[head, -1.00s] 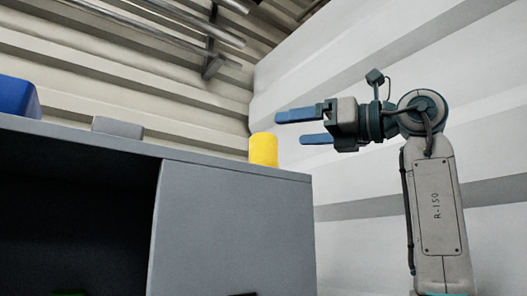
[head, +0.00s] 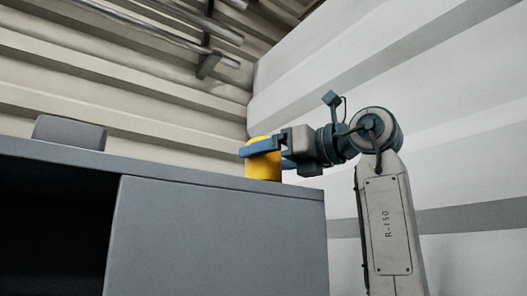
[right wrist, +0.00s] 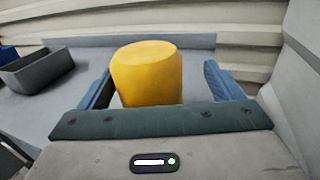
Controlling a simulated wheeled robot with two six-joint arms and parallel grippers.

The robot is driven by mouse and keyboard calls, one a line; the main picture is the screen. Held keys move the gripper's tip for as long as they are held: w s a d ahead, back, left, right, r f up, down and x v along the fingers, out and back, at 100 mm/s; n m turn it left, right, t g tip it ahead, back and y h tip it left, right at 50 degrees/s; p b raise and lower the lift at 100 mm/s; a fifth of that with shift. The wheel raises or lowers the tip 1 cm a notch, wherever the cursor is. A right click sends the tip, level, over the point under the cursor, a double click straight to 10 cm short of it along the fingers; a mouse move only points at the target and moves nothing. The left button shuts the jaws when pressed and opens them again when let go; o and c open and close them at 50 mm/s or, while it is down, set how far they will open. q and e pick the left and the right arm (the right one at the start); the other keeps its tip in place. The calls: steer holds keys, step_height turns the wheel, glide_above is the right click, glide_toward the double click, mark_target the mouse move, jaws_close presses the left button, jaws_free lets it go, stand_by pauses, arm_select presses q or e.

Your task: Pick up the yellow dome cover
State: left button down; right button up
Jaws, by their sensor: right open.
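The yellow dome cover (head: 263,171) stands upright on the grey cabinet top near its right end. In the head view a blue finger of my right gripper (head: 268,156) crosses in front of it. In the right wrist view the cover (right wrist: 147,74) sits between the two blue fingers of my right gripper (right wrist: 160,86). The gripper is open, with a gap showing on each side of the cover, wider on the right. My left gripper is out of view.
The grey cabinet (head: 215,240) has an open dark bay at its left. A grey open bin (right wrist: 38,70) stands left of the cover in the right wrist view, with a blue object (right wrist: 8,53) beyond it. A corrugated wall (head: 130,85) rises behind.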

steer(key=shift+a+r+p, duration=0.2)
steer(key=shift+a+p, duration=0.15)
steer(key=shift+a, duration=0.1)
steer(key=shift+a+r+p, duration=0.2)
steer(key=shift+a+p, duration=0.1)
steer(key=shift+a, duration=0.15)
steer(key=shift+s+a, duration=0.1)
steer(key=shift+a, duration=0.35)
steer(key=shift+w+f, duration=0.2)
steer(key=shift+w, duration=0.3)
steer(key=c, duration=0.3)
steer(key=shift+d, duration=0.2)
steer(key=c, duration=0.7)
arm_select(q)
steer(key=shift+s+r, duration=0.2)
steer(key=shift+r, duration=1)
arm_select(e)
steer(key=shift+s+a, duration=0.15)
steer(key=shift+s, duration=0.15)
steer(key=shift+c, duration=0.3)
steer(key=shift+r, duration=0.1)
